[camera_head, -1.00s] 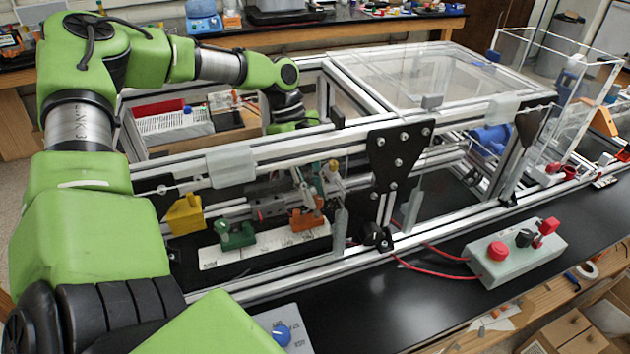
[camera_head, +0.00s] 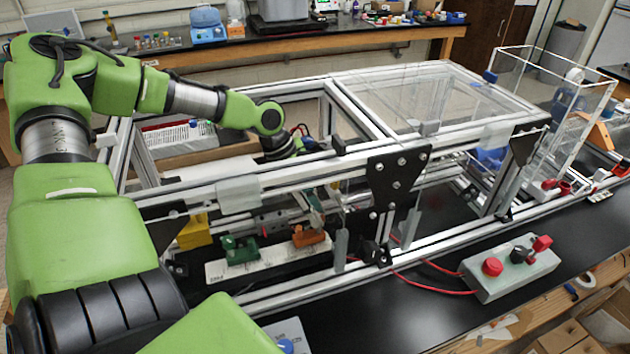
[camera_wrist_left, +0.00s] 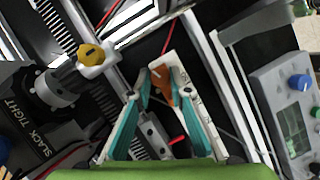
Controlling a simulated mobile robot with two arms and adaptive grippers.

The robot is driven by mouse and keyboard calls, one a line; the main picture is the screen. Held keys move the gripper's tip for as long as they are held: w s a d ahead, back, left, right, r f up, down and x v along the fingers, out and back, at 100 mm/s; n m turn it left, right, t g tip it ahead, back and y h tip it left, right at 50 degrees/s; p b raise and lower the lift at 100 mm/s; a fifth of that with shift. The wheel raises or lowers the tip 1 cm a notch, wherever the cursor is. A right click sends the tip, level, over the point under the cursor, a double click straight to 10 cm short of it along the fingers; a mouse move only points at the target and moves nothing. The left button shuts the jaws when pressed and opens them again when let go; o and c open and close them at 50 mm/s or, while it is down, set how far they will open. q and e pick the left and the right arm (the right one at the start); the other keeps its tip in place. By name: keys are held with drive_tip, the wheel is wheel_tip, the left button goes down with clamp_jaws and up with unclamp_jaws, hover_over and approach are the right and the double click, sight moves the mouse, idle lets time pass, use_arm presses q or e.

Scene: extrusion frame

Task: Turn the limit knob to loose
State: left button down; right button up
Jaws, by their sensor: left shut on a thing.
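My left gripper (camera_head: 313,212) reaches down inside the frame. In the left wrist view, its teal-backed fingers (camera_wrist_left: 170,80) are closed in on an orange block (camera_wrist_left: 163,75). The orange block (camera_head: 312,239) sits at the right part of a white scale strip (camera_head: 265,262). I cannot tell which is the limit knob. No right gripper shows.
A green block (camera_head: 240,250) stands on the strip left of the orange one. The aluminium frame rail (camera_head: 300,165) runs close in front of my left gripper. A grey control box (camera_head: 512,272) with red buttons stands on the black bench at the right.

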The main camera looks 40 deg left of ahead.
use_arm(q)
drive_tip(key=shift+w, duration=0.1)
idle(0.4)
drive_tip(key=c, duration=1.9)
unclamp_jaws()
drive_tip(key=shift+a+r, duration=0.2)
drive_tip(key=shift+r, duration=0.45)
drive_tip(key=shift+v, duration=5.4)
